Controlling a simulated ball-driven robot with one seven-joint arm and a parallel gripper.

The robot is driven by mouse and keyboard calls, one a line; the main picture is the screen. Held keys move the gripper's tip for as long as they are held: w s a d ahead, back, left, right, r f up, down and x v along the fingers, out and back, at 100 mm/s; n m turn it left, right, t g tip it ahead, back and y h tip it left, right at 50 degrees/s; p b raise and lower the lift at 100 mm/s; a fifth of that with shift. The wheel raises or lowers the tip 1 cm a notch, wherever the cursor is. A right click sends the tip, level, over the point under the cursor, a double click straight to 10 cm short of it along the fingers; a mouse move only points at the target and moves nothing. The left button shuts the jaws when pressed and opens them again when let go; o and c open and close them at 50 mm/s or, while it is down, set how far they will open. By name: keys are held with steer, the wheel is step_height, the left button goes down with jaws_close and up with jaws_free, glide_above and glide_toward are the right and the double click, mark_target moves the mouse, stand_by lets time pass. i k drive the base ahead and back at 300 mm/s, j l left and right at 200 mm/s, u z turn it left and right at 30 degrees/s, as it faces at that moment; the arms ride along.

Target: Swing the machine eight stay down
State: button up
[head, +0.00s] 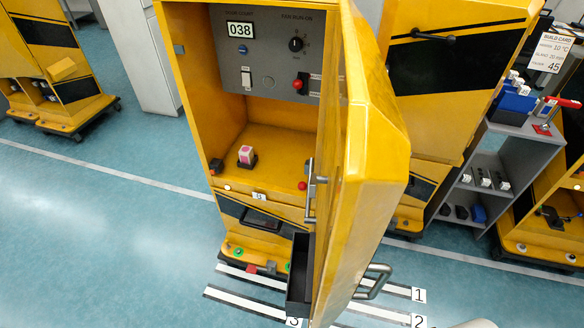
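A yellow machine (265,125) stands in the middle of the head view with its large door (372,150) swung open toward me on the right. A small white number plate (259,196) sits on the machine's front edge, but its digit is too small to read surely. A grey metal bar with a bracket (310,190) stands roughly upright near the opening's right edge; I cannot tell whether it is the stay. A bent metal handle (375,281) sticks out low by the door. The door hides the machine's right side. My gripper is not in view.
Inside the machine are a control panel (262,75) reading 038 and a pink-and-white block (246,154). A dark drawer (299,275) juts out below. Striped floor marks numbered 1 to 3 lie in front.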

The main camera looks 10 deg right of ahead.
mark_target(302, 186)
steer(key=i, duration=0.1)
steer(key=i+j+u, duration=0.1)
steer(key=u, duration=0.65)
steer(key=i+j+z, duration=0.15)
steer(key=i, duration=0.5)
